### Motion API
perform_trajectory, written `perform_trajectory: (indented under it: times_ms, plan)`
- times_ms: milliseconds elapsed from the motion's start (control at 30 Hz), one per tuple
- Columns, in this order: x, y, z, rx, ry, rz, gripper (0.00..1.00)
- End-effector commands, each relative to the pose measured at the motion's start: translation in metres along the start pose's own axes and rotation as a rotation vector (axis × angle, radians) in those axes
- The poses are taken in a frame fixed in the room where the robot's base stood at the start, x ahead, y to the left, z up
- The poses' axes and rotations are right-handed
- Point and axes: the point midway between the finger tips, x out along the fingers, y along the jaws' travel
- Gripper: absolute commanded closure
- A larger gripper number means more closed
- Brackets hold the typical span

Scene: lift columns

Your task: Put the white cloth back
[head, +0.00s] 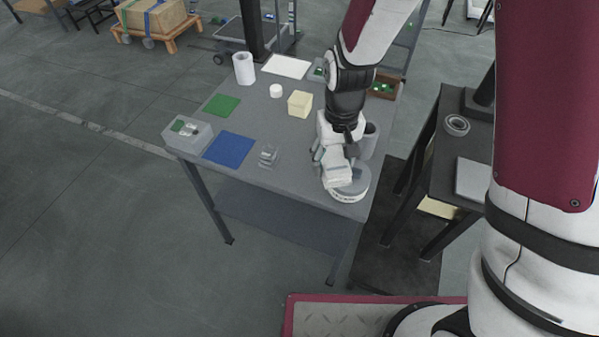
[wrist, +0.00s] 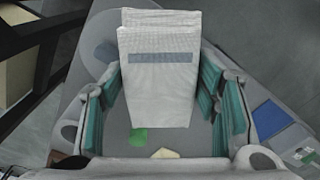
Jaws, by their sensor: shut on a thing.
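My gripper (head: 335,158) is over the near right corner of the grey table (head: 290,178), shut on the white cloth (head: 338,173). In the wrist view the folded cloth (wrist: 158,95), with a grey-blue stripe, is between the teal-padded fingers of my gripper (wrist: 160,85). In the head view the cloth is just above or against a round grey dish (head: 350,193) with a pale rim, which it partly covers. I cannot tell whether the cloth touches the dish.
A blue mat (head: 229,148), a green mat (head: 222,105), a clear box (head: 188,135) and a small clear item (head: 268,156) lie to the left. A cream block (head: 300,104), a white roll (head: 243,68) and a grey cylinder (head: 369,140) stand on the table. A dark side table (head: 435,150) is right.

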Motion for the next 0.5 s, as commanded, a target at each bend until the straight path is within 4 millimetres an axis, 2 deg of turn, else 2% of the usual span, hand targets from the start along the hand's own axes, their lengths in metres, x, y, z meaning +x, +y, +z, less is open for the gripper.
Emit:
perform_trajectory:
  times_ms: [33,100,300,400,500]
  plan:
    - [0.017,-0.016,0.011,-0.043,-0.001,0.0,0.7]
    - [0.028,-0.033,0.03,-0.088,-0.001,0.001,0.7]
    - [0.049,-0.057,0.073,-0.175,0.001,0.0,0.7]
    - [0.052,-0.06,0.082,-0.193,0.002,0.0,0.7]
    - [0.054,-0.061,0.074,-0.196,0.003,0.0,0.7]
